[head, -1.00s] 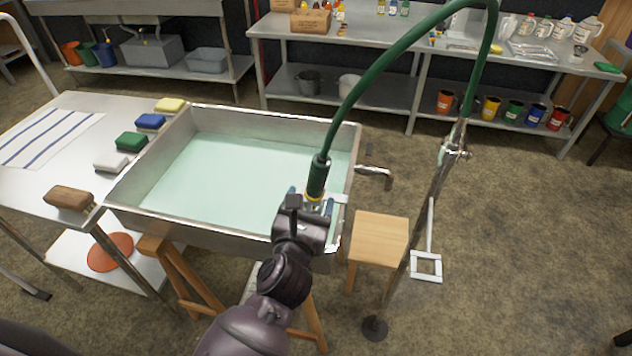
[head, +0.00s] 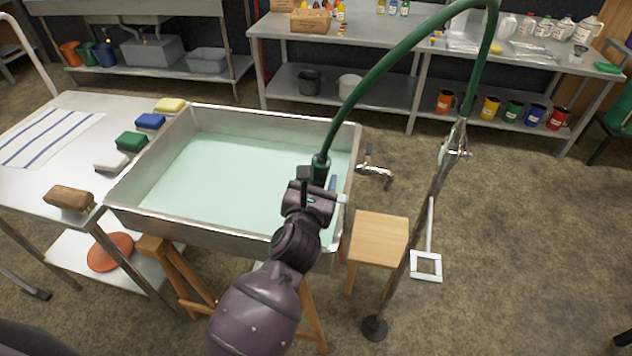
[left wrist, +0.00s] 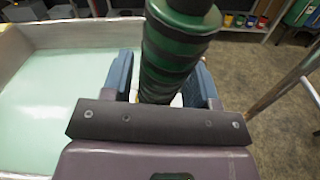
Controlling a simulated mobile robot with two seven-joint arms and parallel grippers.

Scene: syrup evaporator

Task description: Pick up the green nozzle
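The green nozzle (head: 320,166) hangs from the end of a green hose (head: 386,65) over the near right part of the steel evaporator pan (head: 200,233). My left gripper (head: 322,187) is at the nozzle and hides its lower part in the head view. In the left wrist view the ribbed green nozzle (left wrist: 172,62) stands between the two blue fingers of my left gripper (left wrist: 160,84). A narrow gap shows beside the left finger, so the fingers look open around it. The fingertips are partly hidden behind the nozzle. My right gripper is not in view.
A metal stand (head: 422,220) carries the hose on the right. A wooden stool (head: 379,241) stands below the pan's tap (head: 374,170). A side table (head: 65,170) with sponges and a brush (head: 70,198) is on the left. Shelves line the back.

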